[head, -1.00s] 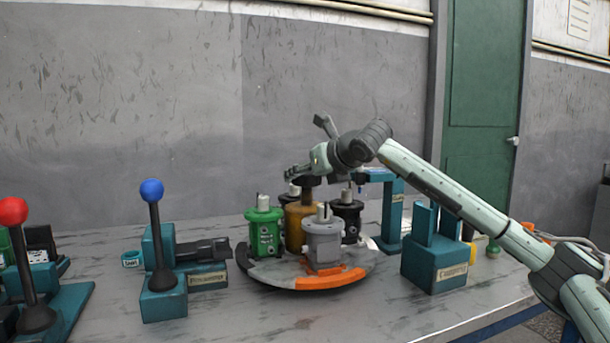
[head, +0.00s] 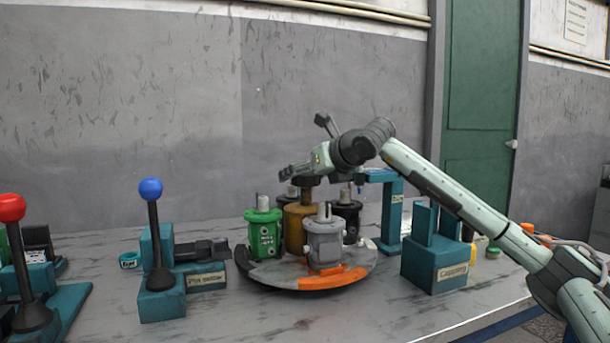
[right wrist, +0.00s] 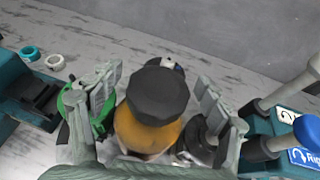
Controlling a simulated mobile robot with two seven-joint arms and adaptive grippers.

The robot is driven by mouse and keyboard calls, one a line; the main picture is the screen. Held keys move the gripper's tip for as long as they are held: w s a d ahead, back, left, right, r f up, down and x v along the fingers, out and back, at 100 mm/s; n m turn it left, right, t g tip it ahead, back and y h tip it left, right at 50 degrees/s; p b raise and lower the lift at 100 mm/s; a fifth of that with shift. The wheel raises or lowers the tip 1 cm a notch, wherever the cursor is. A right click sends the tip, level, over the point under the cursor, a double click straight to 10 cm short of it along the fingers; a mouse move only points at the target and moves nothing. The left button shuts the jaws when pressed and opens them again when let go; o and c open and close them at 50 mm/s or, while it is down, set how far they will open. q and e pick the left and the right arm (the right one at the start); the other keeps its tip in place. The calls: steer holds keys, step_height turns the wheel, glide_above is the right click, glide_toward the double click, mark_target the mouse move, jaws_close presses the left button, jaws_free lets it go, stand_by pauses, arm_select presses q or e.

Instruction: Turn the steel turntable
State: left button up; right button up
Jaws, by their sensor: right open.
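The steel turntable (head: 262,274) is a round grey plate with an orange section (head: 334,279) at its front right, on the table. An ochre post (head: 298,223) with a dark faceted knob (head: 309,181) stands at its middle; the knob also shows in the right wrist view (right wrist: 158,92). A green motor (head: 264,233), a grey motor (head: 325,241) and a black motor (head: 348,213) stand around the post. My right gripper (head: 291,171) is open at the knob's height, its fingers on either side of the knob with gaps in the right wrist view (right wrist: 158,84). My left gripper is not in view.
A blue-knobbed lever station (head: 160,300) stands left of the turntable, and a red-knobbed lever (head: 14,210) farther left. A teal block labelled Capping (head: 438,262) and a teal frame (head: 391,215) stand at the right. Bare table (head: 270,320) lies in front.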

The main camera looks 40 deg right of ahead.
steer(key=d+v, duration=0.1)
steer(key=v, duration=1.1)
steer(key=shift+a, duration=0.45)
